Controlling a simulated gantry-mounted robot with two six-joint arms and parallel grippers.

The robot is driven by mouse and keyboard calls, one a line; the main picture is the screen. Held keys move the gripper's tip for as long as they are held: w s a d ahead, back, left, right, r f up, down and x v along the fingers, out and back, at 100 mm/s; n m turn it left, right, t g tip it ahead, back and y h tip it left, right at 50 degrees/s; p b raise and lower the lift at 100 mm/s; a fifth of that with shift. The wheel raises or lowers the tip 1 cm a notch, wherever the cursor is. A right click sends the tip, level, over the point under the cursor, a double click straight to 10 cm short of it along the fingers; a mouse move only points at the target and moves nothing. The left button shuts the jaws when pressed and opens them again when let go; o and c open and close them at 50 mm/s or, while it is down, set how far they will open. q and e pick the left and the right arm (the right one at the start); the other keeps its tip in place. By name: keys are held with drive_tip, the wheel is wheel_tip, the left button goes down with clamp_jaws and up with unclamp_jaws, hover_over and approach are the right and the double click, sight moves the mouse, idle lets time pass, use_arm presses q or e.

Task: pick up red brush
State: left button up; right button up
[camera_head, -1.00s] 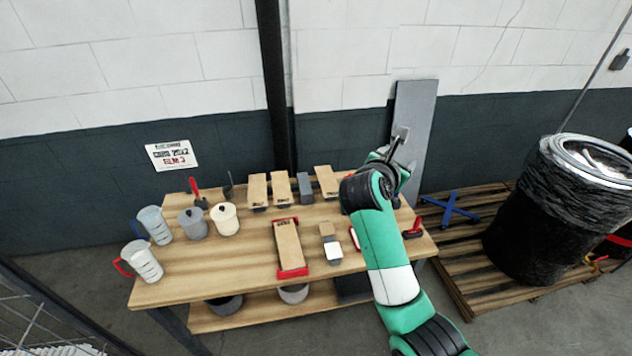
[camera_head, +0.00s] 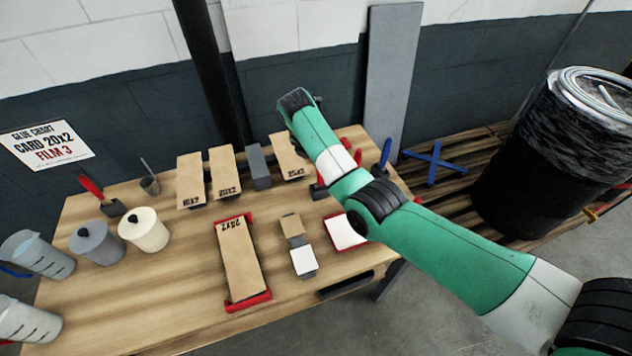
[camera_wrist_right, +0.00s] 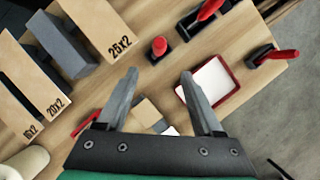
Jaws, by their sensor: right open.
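Several red-handled tools with dark bases stand on the table; I cannot tell which is the brush. One red handle (camera_wrist_right: 158,46) stands upright in a dark base ahead of and between my right fingertips in the right wrist view; it seems to match the red piece (camera_head: 319,189) by my arm in the head view. Two more red handles, one at the top (camera_wrist_right: 208,10) and one at the right (camera_wrist_right: 275,54), lean from dark bases. Another red handle (camera_head: 90,184) stands at the table's left. My right gripper (camera_wrist_right: 158,76) is open and empty; my arm hides it in the head view.
Boxed filters (camera_head: 226,172) stand along the table's back. A red tray holds a long box (camera_head: 240,258); a red-rimmed white tray (camera_head: 345,230) lies to its right. Jugs and lidded pots (camera_head: 143,229) stand left. A wrapped drum (camera_head: 548,150) stands on the pallet at right.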

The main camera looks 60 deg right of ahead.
drive_tip(key=b+x, duration=0.2)
drive_tip(key=x, duration=0.2)
drive_tip(key=b+x, duration=0.3)
drive_tip(key=x, duration=0.1)
drive_tip(key=b+x, duration=0.2)
drive_tip(key=x, duration=0.2)
drive_tip(key=shift+w+d+b, duration=0.15)
drive_tip(key=shift+d+b, duration=0.2)
drive_tip(key=shift+d, duration=0.1)
drive_tip(key=shift+r, duration=0.1)
drive_tip(key=shift+c, duration=0.3)
clamp_jaws()
